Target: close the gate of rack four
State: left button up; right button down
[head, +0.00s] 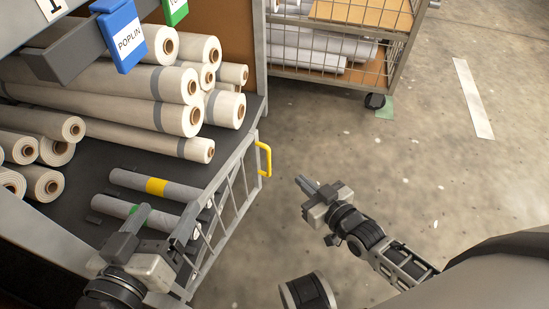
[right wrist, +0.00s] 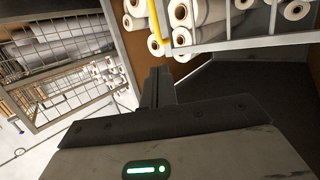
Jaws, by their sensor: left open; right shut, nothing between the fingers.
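The grey barred gate (head: 229,199) stands along the front edge of the rack shelf (head: 92,183), with a yellow handle (head: 264,159) at its far end. I cannot tell whether it is fully shut. In the right wrist view the yellow handle (right wrist: 158,24) and the gate's bars (right wrist: 225,44) show at the top. My right gripper (head: 306,185) is shut and empty, to the right of the handle and apart from it. It also shows in the right wrist view (right wrist: 157,85). My left gripper (head: 136,217) is open at the gate's near end, partly hiding a green-banded roll.
Several cream fabric rolls (head: 150,100) and a grey roll with a yellow band (head: 157,187) lie on the shelf. A blue POPLIN sign (head: 127,41) hangs above. A wheeled mesh cart (head: 335,45) stands at the back. The floor (head: 420,150) on the right is clear.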

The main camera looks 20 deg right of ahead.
jog(key=b, duration=0.5)
send_near(269, 150)
jog(key=x, duration=0.5)
jog(key=shift+w+a+f, duration=0.1)
jog(key=shift+w+f, duration=0.05)
jog(key=shift+f, duration=0.15)
pick_arm(q)
jog(key=shift+w+d+r+n+t+h, duration=0.2)
jog(key=shift+d+r+n+t+h, duration=0.15)
jog(key=shift+r+t+h, duration=0.2)
jog(key=shift+w+d+r+n+t+h, duration=0.2)
jog(key=shift+r+n+t+h, duration=0.2)
jog(key=shift+r, duration=0.25)
pick_arm(e)
jog(key=shift+w+a, duration=0.2)
jog(key=shift+w, duration=0.5)
